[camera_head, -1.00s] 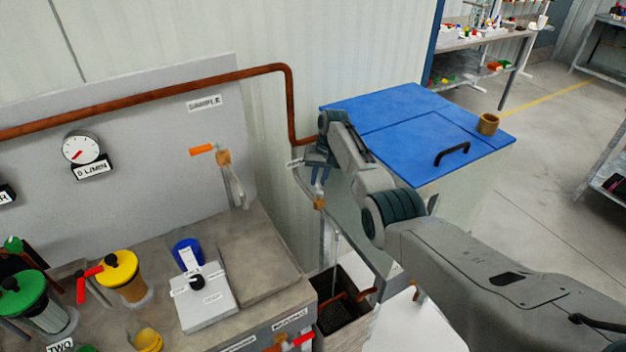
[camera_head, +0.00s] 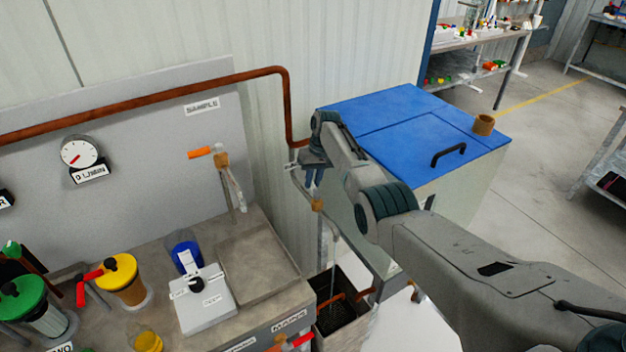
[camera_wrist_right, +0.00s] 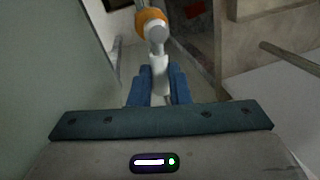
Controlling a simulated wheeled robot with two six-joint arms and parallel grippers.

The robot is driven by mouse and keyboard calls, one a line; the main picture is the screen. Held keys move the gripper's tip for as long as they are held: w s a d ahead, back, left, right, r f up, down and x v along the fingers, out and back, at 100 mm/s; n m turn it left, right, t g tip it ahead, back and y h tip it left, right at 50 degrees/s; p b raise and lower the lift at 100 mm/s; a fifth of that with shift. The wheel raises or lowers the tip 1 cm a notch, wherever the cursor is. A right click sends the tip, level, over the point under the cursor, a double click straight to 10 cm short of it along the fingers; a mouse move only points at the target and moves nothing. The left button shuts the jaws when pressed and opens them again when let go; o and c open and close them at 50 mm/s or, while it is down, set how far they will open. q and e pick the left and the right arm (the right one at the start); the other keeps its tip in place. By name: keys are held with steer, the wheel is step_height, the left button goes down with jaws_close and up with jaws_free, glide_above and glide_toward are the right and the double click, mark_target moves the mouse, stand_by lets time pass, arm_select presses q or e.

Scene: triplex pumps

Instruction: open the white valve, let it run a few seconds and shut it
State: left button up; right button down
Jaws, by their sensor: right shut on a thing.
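The white valve has a brass body (camera_head: 317,205) on the pipe beside the wall, left of the blue-lidded box. In the right wrist view its white handle (camera_wrist_right: 159,75) stands between my blue fingers, below the brass-coloured body (camera_wrist_right: 150,20). My right gripper (camera_head: 314,178) is shut on this handle, and it also shows in the right wrist view (camera_wrist_right: 158,88). In the head view the gripper hides most of the handle. A thin pale vertical line (camera_head: 333,262) drops below the valve toward a dark bin (camera_head: 345,300); I cannot tell whether it is water. My left gripper is not in view.
The blue-lidded box (camera_head: 400,110) stands close to the right of the gripper and carries a brown cup (camera_head: 484,125). A copper pipe (camera_head: 287,105) runs down the wall nearby. A grey bench (camera_head: 255,260) with an orange-handled tap (camera_head: 199,153) and a dial gauge (camera_head: 80,153) is left.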

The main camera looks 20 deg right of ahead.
steer(key=c, duration=1.3)
jaws_free()
steer(key=shift+c, duration=0.2)
steer(key=shift+r, duration=0.1)
step_height(320, 180, up, 10)
steer(key=d+b, duration=0.2)
steer(key=shift+r, duration=0.25)
